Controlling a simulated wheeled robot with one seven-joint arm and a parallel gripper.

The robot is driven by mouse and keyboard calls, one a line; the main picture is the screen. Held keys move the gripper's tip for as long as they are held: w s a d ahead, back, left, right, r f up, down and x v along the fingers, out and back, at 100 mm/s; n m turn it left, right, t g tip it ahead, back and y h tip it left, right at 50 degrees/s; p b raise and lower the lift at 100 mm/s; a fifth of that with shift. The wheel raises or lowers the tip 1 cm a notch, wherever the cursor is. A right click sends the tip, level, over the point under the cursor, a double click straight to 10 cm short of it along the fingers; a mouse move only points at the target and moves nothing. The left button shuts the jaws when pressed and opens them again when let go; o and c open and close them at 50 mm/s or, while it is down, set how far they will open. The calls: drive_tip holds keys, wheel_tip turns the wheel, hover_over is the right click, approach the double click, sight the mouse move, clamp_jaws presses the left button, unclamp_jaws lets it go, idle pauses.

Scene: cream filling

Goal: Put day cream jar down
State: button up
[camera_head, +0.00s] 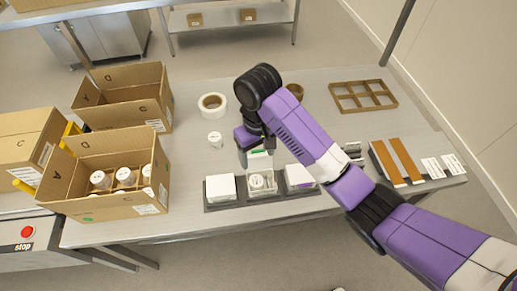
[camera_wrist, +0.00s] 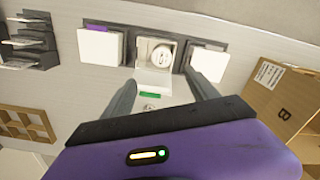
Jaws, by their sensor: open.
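A day cream jar (camera_head: 257,181) with a round white lid sits in the open middle box of a row of three. It also shows in the wrist view (camera_wrist: 158,69), with the box's front flap (camera_wrist: 154,84) folded out towards me. My gripper (camera_head: 257,157) is above the table just behind that box. In the wrist view my gripper (camera_wrist: 161,82) has its two fingers spread, one on each side of the flap, with nothing between them. The jar stands apart from the fingers.
Closed white boxes (camera_head: 221,187) (camera_head: 299,177) flank the middle box in dark holders. Another white jar (camera_head: 215,140) stands near a tape roll (camera_head: 212,104). A cardboard carton (camera_head: 91,206) holding several jars is at left. A brown divider (camera_head: 362,96) lies at the back right.

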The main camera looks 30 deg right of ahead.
drive_tip(key=shift+s+r, duration=0.15)
drive_tip(key=shift+r, duration=0.35)
